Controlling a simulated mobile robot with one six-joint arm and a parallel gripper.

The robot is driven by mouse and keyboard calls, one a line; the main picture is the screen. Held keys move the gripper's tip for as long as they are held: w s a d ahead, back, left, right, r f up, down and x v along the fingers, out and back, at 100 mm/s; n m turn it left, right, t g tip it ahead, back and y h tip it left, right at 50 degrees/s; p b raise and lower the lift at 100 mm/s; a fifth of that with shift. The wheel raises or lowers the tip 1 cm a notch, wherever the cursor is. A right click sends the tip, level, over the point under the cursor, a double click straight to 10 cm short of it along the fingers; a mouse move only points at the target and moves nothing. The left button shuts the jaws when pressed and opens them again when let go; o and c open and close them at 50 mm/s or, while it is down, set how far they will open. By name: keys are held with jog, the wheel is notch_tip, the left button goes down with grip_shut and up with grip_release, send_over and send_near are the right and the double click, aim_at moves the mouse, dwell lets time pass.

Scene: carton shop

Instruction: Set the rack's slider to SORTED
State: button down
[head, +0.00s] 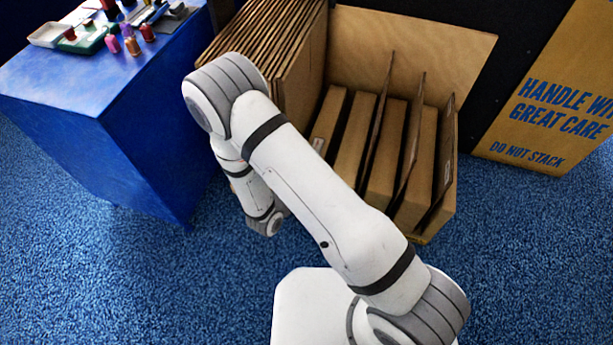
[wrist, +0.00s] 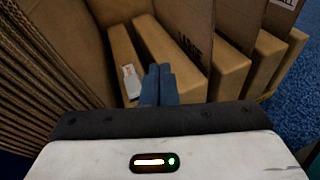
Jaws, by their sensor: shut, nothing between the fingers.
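An open cardboard carton (head: 425,40) holds several upright flat boxes and thin dividers in a row. It may be the rack, but I see no marking that says SORTED. A small pale piece with a coloured mark (wrist: 131,82) sits on the end of the leftmost box (wrist: 122,55) in the wrist view. I cannot tell if it is the slider or a label. My gripper (wrist: 158,70) is shut and empty, its dark blue fingers just right of that piece and over the second box (wrist: 165,45). I cannot tell if they touch anything. In the head view my arm hides the gripper.
Folded cardboard sheets (head: 265,40) stand packed left of the boxes. A blue table (head: 100,100) with small bottles and trays stands at the left. A printed carton (head: 560,95) leans at the right. The blue carpet (head: 530,260) is clear in front.

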jog(key=s+a+f+n+t+y+b, duration=0.1)
jog(key=s+a+f+n+y+b, duration=0.1)
jog(key=f, duration=0.8)
jog(key=s+a+n+y, duration=0.1)
jog(key=a+n+y, duration=0.1)
jog(key=a+n, duration=0.1)
jog(key=shift+f, duration=0.35)
jog(key=shift+w, duration=0.15)
jog(key=r+b+x, duration=0.1)
jog(key=b+x, duration=0.3)
jog(key=x, duration=0.9)
jog(key=shift+w, duration=0.55)
jog(key=shift+r, duration=0.1)
